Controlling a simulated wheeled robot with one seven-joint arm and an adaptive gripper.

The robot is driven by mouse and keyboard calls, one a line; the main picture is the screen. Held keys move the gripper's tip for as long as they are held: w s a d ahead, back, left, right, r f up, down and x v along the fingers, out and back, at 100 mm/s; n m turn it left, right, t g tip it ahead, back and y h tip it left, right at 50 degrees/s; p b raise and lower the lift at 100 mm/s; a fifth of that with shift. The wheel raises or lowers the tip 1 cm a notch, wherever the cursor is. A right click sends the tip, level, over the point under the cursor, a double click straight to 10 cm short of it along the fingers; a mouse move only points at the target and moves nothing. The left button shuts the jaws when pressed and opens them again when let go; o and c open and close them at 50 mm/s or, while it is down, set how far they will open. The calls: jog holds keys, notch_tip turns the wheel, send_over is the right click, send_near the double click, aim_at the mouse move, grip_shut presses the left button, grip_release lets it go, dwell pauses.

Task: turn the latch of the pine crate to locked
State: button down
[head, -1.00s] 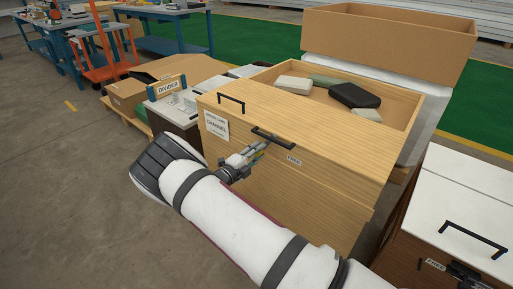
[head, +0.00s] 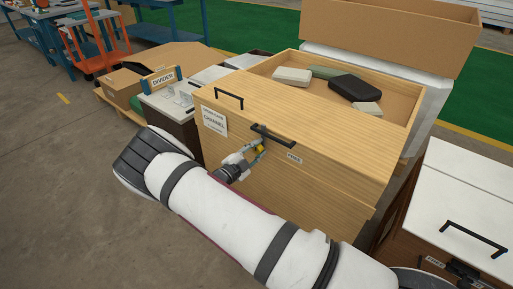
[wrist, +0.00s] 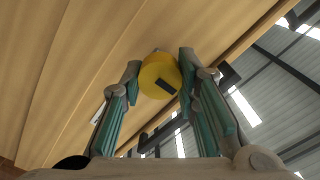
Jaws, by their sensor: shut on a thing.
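The pine crate (head: 300,150) is a light wooden box with an open top, standing in the middle of the head view. Its latch is a round yellow knob (head: 260,148) on the front face, just below a black bar handle. In the wrist view the yellow knob (wrist: 160,76) has a dark mark on its face. My gripper (wrist: 160,72) has one finger on each side of the knob and is shut on it. In the head view my gripper (head: 253,151) reaches the crate front from the lower left.
Several blocks lie inside the crate, including a black one (head: 355,88). A white-topped cabinet (head: 470,205) stands at right. A DIVIDER sign (head: 163,80) is at left. Floor at left is clear.

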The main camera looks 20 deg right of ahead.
jog(key=shift+f, duration=0.1)
jog(key=c, duration=1.2)
grip_release()
jog(key=shift+a, duration=0.1)
jog(key=v, duration=1.2)
